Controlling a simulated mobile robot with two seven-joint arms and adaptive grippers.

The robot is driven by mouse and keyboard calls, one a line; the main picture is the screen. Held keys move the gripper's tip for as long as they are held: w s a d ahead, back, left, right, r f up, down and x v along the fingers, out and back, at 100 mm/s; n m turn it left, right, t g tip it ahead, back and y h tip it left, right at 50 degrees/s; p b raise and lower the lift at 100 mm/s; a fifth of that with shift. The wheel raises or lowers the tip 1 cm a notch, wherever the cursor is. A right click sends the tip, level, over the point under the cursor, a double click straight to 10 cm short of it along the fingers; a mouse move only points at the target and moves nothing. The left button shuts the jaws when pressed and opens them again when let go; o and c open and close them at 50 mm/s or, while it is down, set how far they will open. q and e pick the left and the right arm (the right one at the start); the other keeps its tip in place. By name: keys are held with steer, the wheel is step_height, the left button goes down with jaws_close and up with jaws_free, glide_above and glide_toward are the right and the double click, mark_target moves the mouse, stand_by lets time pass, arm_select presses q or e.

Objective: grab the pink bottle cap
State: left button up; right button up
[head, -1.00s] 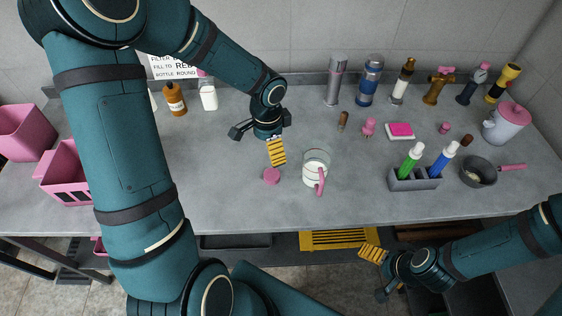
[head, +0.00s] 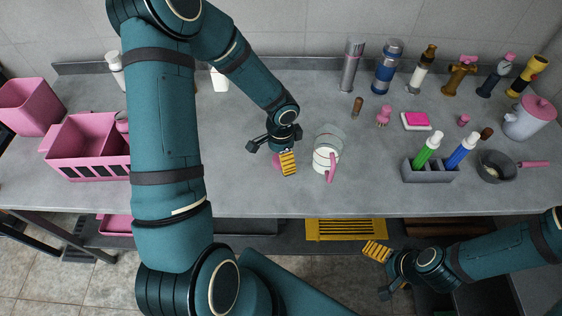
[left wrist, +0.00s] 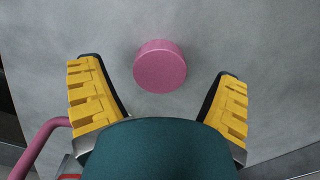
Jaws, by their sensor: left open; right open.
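The pink bottle cap (left wrist: 160,67) is a round disc on the grey counter. In the left wrist view it lies ahead of and between the two yellow fingertips of my open left gripper (left wrist: 158,98), with nothing held. In the head view the cap (head: 277,161) is partly hidden behind the yellow finger of the left gripper (head: 271,155), which is just above it. My right gripper (head: 380,270) is open and empty, in front of the counter edge.
A grey holder (head: 430,174) with green and blue markers is farther right. Pink bins (head: 88,155) are at left. Bottles and a flashlight line the back right.

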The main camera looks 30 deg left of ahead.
arm_select(q)
steer(key=shift+f, duration=0.7)
steer(key=c, duration=1)
steer(key=shift+r, duration=0.1)
